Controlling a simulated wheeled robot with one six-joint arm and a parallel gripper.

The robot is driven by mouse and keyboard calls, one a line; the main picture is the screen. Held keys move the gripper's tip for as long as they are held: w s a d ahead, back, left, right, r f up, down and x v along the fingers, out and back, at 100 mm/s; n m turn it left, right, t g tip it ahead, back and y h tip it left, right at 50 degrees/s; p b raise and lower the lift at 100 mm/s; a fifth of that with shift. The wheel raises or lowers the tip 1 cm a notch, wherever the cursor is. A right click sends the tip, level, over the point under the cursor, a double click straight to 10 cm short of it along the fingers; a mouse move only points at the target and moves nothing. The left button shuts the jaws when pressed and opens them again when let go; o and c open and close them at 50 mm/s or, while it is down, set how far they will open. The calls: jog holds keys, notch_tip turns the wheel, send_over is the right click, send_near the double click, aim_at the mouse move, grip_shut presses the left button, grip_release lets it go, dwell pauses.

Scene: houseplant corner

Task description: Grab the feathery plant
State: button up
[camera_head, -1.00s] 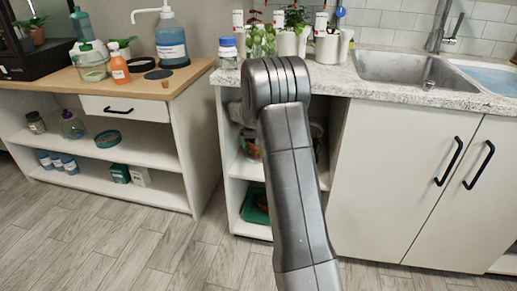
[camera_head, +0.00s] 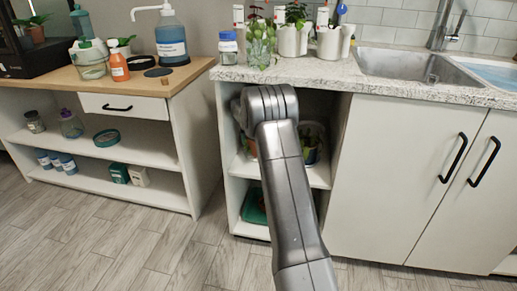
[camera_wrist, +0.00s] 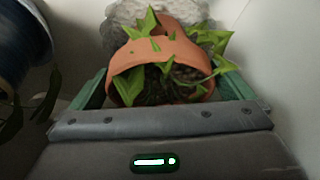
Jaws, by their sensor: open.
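In the wrist view a terracotta pot (camera_wrist: 158,50) lies tipped with its mouth towards me, showing dark soil and pointed green leaves (camera_wrist: 225,66). My gripper (camera_wrist: 165,82) is open, its green fingers to the left and right of the pot; whether they touch it I cannot tell. The leaves do not look clearly feathery. A dark blue pot (camera_wrist: 22,45) stands at the left edge with dark thin leaves (camera_wrist: 12,118) below it. In the head view my arm hides the gripper and part of the open shelf, where a pot (camera_head: 312,143) shows dimly.
A pale rough shape (camera_wrist: 125,12) is behind the terracotta pot and a white wall (camera_wrist: 285,60) is close on the right. Above is the counter (camera_head: 300,72) with a glass of greenery (camera_head: 261,45) and white planters (camera_head: 329,42). A green tray (camera_head: 254,207) is on the lower shelf.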

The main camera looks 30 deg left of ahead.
jog(key=shift+c, duration=0.4)
jog(key=c, duration=1)
